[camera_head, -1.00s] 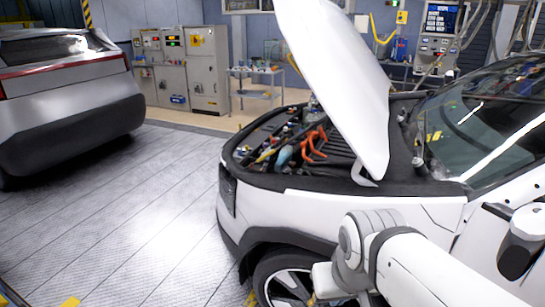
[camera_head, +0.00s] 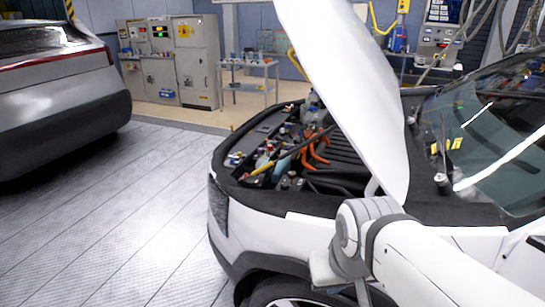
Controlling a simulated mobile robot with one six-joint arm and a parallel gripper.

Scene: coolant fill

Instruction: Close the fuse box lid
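The white car stands at the right with its hood (camera_head: 345,85) raised and its engine bay (camera_head: 285,150) open. Small parts, orange cables (camera_head: 318,148) and dark covers show in the bay. I cannot pick out the fuse box or its lid at this size; part of the bay is hidden behind the hood. My white arm comes in from the lower right, in front of the car's front fender. The gripper itself does not show; the arm's bent section hides what is below it.
A grey car (camera_head: 60,90) stands at the left. Grey cabinets (camera_head: 170,62) and a small work table (camera_head: 248,80) stand at the back. The floor (camera_head: 140,215) between the two cars is clear. The raised hood overhangs the bay's right part.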

